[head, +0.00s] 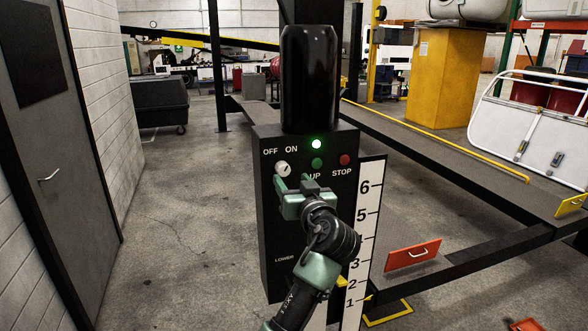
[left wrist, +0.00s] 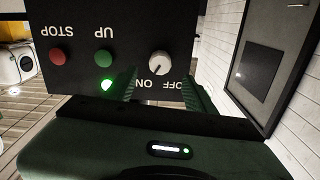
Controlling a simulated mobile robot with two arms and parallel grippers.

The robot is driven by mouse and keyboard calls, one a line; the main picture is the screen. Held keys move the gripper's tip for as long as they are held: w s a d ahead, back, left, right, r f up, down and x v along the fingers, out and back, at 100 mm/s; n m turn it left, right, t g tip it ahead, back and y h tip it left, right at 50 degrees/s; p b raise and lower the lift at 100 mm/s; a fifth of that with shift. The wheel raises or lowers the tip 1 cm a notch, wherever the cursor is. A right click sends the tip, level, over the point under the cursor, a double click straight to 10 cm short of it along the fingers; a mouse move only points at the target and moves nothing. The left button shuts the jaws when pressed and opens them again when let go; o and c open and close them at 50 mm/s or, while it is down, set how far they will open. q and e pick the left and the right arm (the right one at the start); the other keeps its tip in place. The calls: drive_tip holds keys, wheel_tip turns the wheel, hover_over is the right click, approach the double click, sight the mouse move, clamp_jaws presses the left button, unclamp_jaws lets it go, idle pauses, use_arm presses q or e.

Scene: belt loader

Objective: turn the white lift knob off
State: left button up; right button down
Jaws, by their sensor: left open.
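The white lift knob (head: 283,169) is on the front of a black control box (head: 265,200), below the OFF and ON labels. It also shows in the left wrist view (left wrist: 160,63), which is upside down. The knob's dark mark seems to point toward ON. A green lamp (head: 316,144) beside ON is lit. My left gripper (head: 293,183) is open just in front of the panel, slightly below the knob in the head view. In the left wrist view its fingers (left wrist: 162,90) stand apart, with the knob between and beyond them, seemingly untouched. My right gripper is out of view.
A green UP button (head: 317,163) and a red STOP button (head: 345,160) sit right of the knob. A black cylinder (head: 309,80) rises above the box. A numbered white scale (head: 360,230) stands to the right. Floor on the left is clear up to a grey door (head: 60,130).

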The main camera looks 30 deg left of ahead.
sight(285, 171)
use_arm(q)
drive_tip(key=p+x, duration=0.2)
drive_tip(key=x, duration=0.3)
drive_tip(key=shift+w+a, duration=0.25)
drive_tip(key=shift+a, duration=0.1)
drive_tip(key=shift+w+a+f+p, duration=0.1)
drive_tip(key=shift+w+a+p, duration=0.2)
drive_tip(key=shift+w+a, duration=0.1)
